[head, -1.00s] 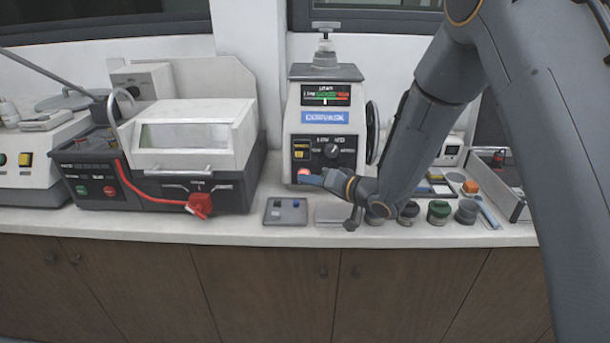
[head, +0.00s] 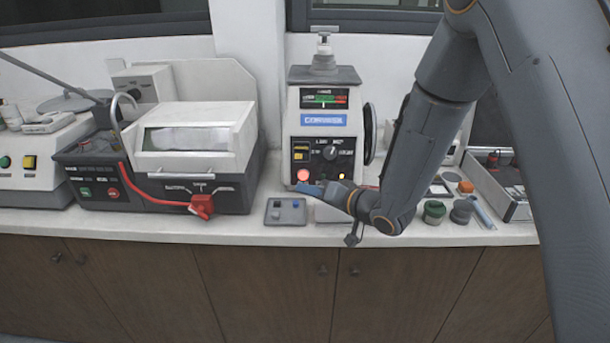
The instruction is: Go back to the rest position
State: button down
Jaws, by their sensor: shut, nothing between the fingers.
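My gripper (head: 312,190) is low in front of the mounting press (head: 323,120), close to the lower edge of its front panel. The fingers look shut and empty; they are small and partly merged with the wrist in this view. The press is a white and grey box with a blue label, a coloured gauge and a screw handle on top. I cannot tell whether the fingertips touch the press. My arm comes down from the upper right.
A grey tray (head: 271,219) with small parts lies left of my gripper. A cutting machine (head: 185,150) with a red handle (head: 201,206) stands further left. Several small jars, including a green one (head: 434,211), and an open box (head: 490,190) sit at right. The counter's front edge is close below.

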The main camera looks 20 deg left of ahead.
jog(key=w+d+h, duration=0.1)
jog(key=d, duration=0.2)
jog(key=w+d+t+h, duration=0.1)
jog(key=d+h, duration=0.1)
jog(key=d, duration=0.2)
jog(key=w+d+r+m+h, duration=0.1)
jog(key=d+h, duration=0.1)
jog(key=d, duration=0.2)
jog(key=shift+w+d+r+t, duration=0.1)
jog(key=shift+w+t, duration=0.05)
jog(key=shift+t, duration=0.15)
jog(key=s+d+m+g+h, duration=0.1)
jog(key=s+d+h, duration=0.25)
jog(key=d, duration=0.35)
jog(key=s+d+r+g+h, duration=0.1)
jog(key=s+d+h, duration=0.1)
jog(key=s+d, duration=0.45)
jog(key=s+d+m+g+h, duration=0.1)
jog(key=s+d+g+h, duration=0.1)
jog(key=d, duration=0.6)
jog(key=s+d+g, duration=0.3)
jog(key=s+g, duration=0.1)
jog(key=s, duration=0.9)
jog(key=shift+s+d+f, duration=0.3)
jog(key=shift+s+f, duration=0.05)
jog(key=shift+f, duration=0.05)
